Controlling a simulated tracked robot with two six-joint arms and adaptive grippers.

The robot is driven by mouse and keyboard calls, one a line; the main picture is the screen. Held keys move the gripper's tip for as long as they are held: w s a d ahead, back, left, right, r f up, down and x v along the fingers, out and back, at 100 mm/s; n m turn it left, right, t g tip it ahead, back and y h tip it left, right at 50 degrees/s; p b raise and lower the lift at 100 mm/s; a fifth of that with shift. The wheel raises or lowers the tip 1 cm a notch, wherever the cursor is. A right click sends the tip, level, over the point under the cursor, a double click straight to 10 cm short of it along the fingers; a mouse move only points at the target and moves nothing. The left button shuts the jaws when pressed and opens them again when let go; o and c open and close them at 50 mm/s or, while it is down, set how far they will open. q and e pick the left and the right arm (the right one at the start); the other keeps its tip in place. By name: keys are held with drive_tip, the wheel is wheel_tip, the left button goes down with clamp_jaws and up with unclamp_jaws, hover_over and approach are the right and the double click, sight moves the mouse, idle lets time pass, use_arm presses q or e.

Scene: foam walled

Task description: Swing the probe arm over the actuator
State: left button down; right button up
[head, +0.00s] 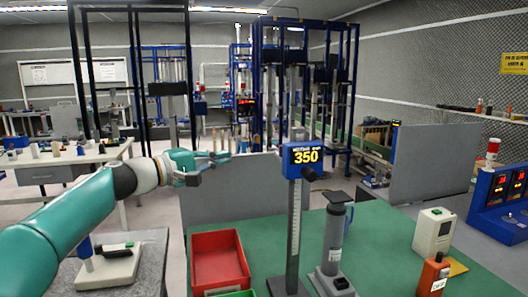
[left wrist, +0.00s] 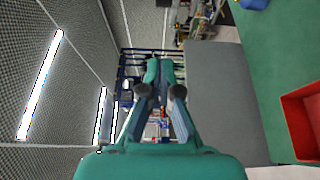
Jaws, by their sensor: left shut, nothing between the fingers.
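A blue display head (head: 303,160) reading 350 sits on a tall upright scale column (head: 294,225) on the green table. A short dark arm with a round end (head: 311,174) juts right from the head; it seems to be the probe arm. The dark end appears above and left of the cylinder's top. My left gripper (head: 226,157) is shut and empty, left of the display head and apart from it. Its closed fingers show in the left wrist view (left wrist: 160,68). My right gripper is not in view.
A red tray (head: 219,258) lies left of the column; it also shows in the left wrist view (left wrist: 302,122). A grey panel (head: 232,190) stands behind. A white box (head: 434,231) and an orange device (head: 432,275) stand right. The green table (head: 385,235) has clear room between.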

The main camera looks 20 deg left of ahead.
use_arm(q)
drive_tip(key=s+d+p+x, duration=0.1)
drive_tip(key=p+x, duration=0.4)
drive_tip(key=x, duration=0.7)
drive_tip(key=shift+d, duration=0.8)
